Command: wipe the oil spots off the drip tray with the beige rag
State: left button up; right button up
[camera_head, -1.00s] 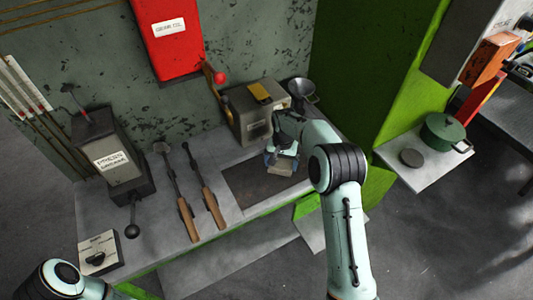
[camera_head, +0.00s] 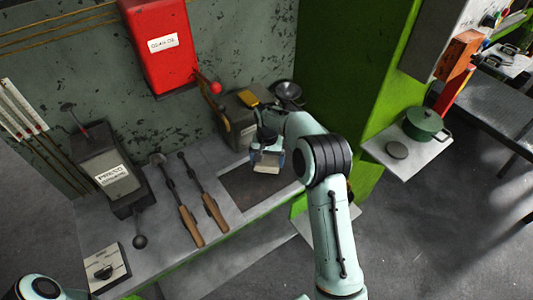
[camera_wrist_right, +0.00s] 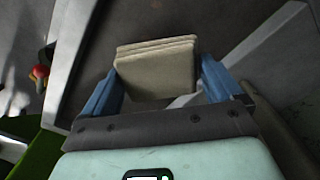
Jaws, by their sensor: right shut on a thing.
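The drip tray (camera_head: 244,192) is a dark flat rectangle set in the grey bench top. The beige rag (camera_head: 266,161) is a folded pad over the tray's back part. My right gripper (camera_head: 267,156) is shut on it. In the right wrist view the layered rag (camera_wrist_right: 155,66) sits between the two blue fingers of the right gripper (camera_wrist_right: 157,82). I cannot tell whether the rag touches the tray. Oil spots cannot be made out on the dark surface, and the right arm hides part of it. My left gripper is out of view.
Two wooden-handled tools (camera_head: 190,225) lie left of the tray. A grey box (camera_head: 240,125) and a funnel (camera_head: 288,91) stand behind it. A green press column (camera_head: 350,105) rises to the right. A shelf holds a green pot (camera_head: 423,122). A lever box (camera_head: 105,170) stands at left.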

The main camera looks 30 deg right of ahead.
jog(key=shift+r, duration=0.65)
jog(key=shift+d+r, duration=0.1)
jog(key=shift+r, duration=0.6)
